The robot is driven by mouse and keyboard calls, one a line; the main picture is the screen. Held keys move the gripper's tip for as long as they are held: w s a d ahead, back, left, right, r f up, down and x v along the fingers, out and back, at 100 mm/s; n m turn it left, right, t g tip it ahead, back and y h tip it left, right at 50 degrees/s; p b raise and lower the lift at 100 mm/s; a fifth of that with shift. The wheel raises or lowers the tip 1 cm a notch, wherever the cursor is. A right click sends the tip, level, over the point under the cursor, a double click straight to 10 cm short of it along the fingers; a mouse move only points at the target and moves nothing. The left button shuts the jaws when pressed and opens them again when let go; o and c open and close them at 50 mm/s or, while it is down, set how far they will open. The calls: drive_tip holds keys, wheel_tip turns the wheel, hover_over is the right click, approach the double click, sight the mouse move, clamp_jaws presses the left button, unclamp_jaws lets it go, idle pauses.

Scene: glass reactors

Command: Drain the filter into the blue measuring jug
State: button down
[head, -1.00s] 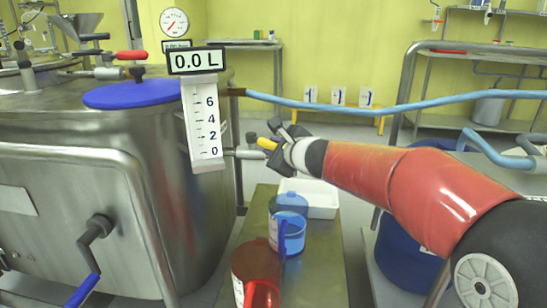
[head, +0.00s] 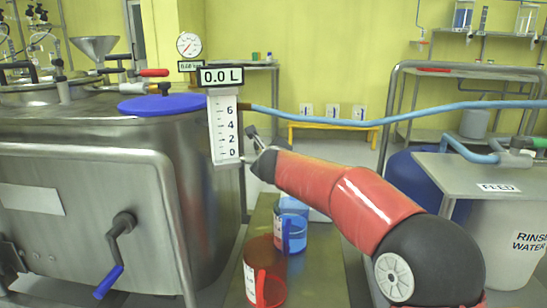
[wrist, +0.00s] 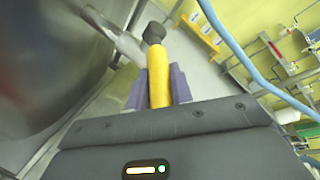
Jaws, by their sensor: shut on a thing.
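My gripper (head: 256,146) is at the filter's drain outlet, low on the right side of the steel filter vessel (head: 205,170). In the wrist view it is shut on a yellow valve handle (wrist: 159,78) with a dark end. A metal outlet pipe (wrist: 112,35) runs beside the handle; the gripper hides most of the outlet in the head view. The blue measuring jug (head: 291,235) stands upright on a narrow steel bench below, with another blue shape just behind it.
A red jug (head: 265,283) stands on the bench in front of the blue one. A blue hose (head: 350,123) crosses behind my arm. A blue drum (head: 410,182) and a rinse water bin (head: 508,240) are at right. The vessel has a crank (head: 122,228).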

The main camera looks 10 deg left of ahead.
drive_tip(key=shift+s+a+m+h, duration=0.3)
drive_tip(key=shift+a+m+h, duration=0.2)
drive_tip(key=shift+h, duration=0.2)
drive_tip(key=c, duration=1.5)
unclamp_jaws()
drive_tip(key=shift+d, duration=0.1)
